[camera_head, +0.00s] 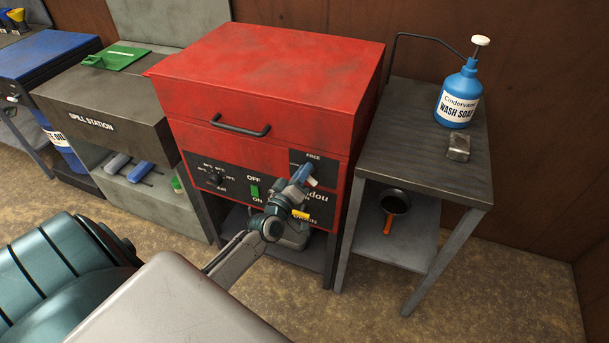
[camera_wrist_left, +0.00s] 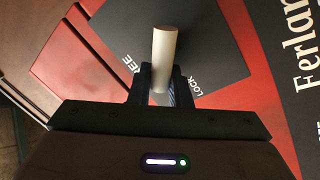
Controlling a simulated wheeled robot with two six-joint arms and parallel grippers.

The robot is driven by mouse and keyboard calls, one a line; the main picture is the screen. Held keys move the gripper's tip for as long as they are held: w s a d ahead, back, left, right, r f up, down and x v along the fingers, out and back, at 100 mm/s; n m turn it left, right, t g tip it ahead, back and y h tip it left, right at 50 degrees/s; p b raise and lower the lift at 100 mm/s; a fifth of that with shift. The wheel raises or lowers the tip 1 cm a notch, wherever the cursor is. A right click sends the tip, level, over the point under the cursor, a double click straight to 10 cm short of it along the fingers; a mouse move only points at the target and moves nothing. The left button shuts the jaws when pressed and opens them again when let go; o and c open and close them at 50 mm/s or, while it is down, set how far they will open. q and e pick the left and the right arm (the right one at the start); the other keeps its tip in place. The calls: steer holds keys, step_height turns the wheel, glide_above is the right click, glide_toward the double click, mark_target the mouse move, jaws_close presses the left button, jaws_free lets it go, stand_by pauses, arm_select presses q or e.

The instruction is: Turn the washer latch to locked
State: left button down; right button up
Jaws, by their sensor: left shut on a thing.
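The washer (camera_head: 270,70) is a red box on legs with its lid down and a black handle on its front. Its latch plate (camera_wrist_left: 205,45) is dark, marked FREE on the left and LOCK on the right in the left wrist view. The latch's pale round handle (camera_wrist_left: 164,45) stands between these words. My left gripper (camera_head: 302,177) is at the latch on the front panel's upper right; its dark fingers (camera_wrist_left: 160,82) are shut on the handle. The arm and gripper hide much of the latch in the head view. My right gripper is not in view.
A green ON/OFF switch (camera_head: 255,191), a dial (camera_head: 215,178) and a yellow lever (camera_head: 300,214) are on the washer's front near my arm. A side table (camera_head: 420,160) at right holds a blue soap bottle (camera_head: 458,95). A spill station (camera_head: 100,115) stands left.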

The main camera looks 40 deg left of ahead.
arm_select(q)
steer(key=shift+a+f+n, duration=0.1)
steer(key=shift+f+n, duration=0.25)
steer(key=shift+n, duration=0.75)
steer(key=shift+s+f+n+y+b, duration=0.15)
steer(key=shift+n+y+b, duration=0.4)
steer(key=shift+n, duration=0.55)
steer(key=shift+a+f+n+y+b, duration=0.15)
steer(key=shift+n+y, duration=0.1)
steer(key=shift+n, duration=0.7)
steer(key=shift+d+f+n+y+b, duration=0.1)
steer(key=shift+n+y, duration=0.15)
steer(key=shift+n, duration=0.65)
steer(key=shift+a+f+n+y+b, duration=0.15)
steer(key=shift+n+y, duration=0.1)
steer(key=shift+n, duration=0.7)
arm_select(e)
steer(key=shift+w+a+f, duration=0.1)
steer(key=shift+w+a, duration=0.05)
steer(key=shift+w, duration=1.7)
arm_select(q)
steer(key=c, duration=1.7)
jaws_free()
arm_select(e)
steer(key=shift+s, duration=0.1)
